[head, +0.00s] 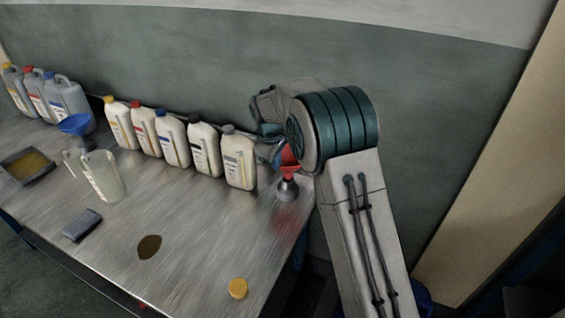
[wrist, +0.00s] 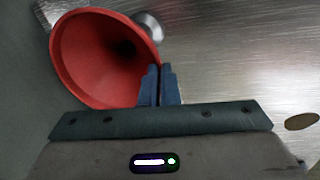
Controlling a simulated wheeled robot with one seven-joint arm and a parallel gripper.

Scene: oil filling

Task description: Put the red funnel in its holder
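The red funnel (head: 290,157) is near the table's far right end, partly hidden behind my arm. The wrist view looks into its wide mouth (wrist: 98,55). My gripper's blue fingers (wrist: 160,86) are close together at the funnel's rim and look shut on its wall. In the head view the fingers are mostly hidden by my wrist. A grey metal holder (head: 287,190) stands on the table directly below the funnel. It also shows in the wrist view (wrist: 150,27), partly behind the funnel's rim. I cannot tell whether the spout is inside it.
Several white bottles (head: 172,143) stand in a row left of the holder. A blue funnel (head: 76,124), a clear jug (head: 103,178) and a tray (head: 27,168) are at the left. A yellow cap (head: 238,288) and a dark oil patch (head: 149,247) are in front. The wall is close behind.

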